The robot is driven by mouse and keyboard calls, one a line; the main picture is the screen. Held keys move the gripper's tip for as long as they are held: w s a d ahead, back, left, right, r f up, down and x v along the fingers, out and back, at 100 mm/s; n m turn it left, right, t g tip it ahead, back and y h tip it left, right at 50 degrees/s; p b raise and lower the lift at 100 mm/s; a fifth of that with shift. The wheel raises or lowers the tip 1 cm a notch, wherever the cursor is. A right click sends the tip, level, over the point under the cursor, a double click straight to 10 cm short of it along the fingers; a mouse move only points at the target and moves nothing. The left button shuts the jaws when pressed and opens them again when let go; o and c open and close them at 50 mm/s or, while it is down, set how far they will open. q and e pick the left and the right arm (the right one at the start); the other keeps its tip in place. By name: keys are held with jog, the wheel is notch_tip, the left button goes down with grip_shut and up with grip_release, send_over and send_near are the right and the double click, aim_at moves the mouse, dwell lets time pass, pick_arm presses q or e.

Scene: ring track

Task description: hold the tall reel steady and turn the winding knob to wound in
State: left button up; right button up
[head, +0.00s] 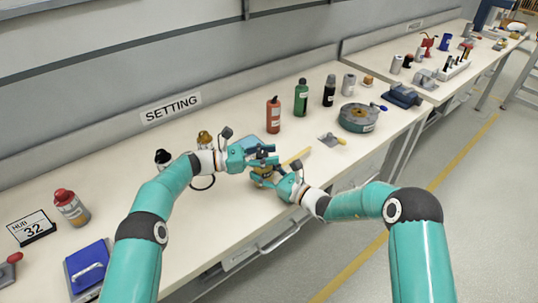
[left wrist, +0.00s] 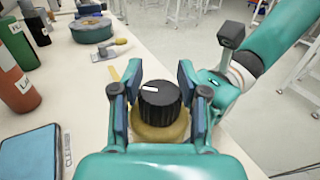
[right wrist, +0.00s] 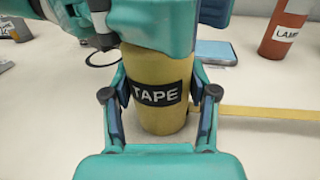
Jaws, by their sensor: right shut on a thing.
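The tall yellow reel (right wrist: 160,118) stands upright on the bench with a black TAPE label facing the right wrist camera. My right gripper (right wrist: 160,100) is shut on its body from both sides. The black winding knob (left wrist: 160,100) is on the reel's top, with a white mark (left wrist: 150,88) pointing left in the left wrist view. My left gripper (left wrist: 160,78) is open, with one finger on each side of the knob. In the head view the reel (head: 262,173) is mostly hidden by both grippers. A yellow tape strip (right wrist: 265,112) runs out beside the reel.
A blue flat pad (head: 250,141) lies behind the grippers. A red bottle (head: 273,114), a green bottle (head: 301,98) and a round grey-teal drum (head: 358,118) stand farther along. A scraper-like tool (head: 332,141) lies nearby. The bench front edge is close to my right arm.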

pick_arm(q)
jog(key=shift+a, duration=0.1)
jog(key=s+a, duration=0.1)
jog(key=a, duration=1)
jog(key=shift+s+a, duration=0.3)
jog(key=shift+a, duration=0.05)
jog(key=shift+f, duration=0.1)
jog(key=o, duration=0.4)
jog(key=d+n+t, duration=0.1)
jog(key=d, duration=0.2)
jog(key=w+d+n+t+y, duration=0.1)
jog(key=d+t, duration=0.1)
jog(key=d, duration=0.1)
jog(key=d+n+t, duration=0.1)
jog(key=d+t, duration=0.1)
jog(key=d, duration=0.2)
jog(key=shift+w+f, duration=0.1)
jog(key=shift+w, duration=0.1)
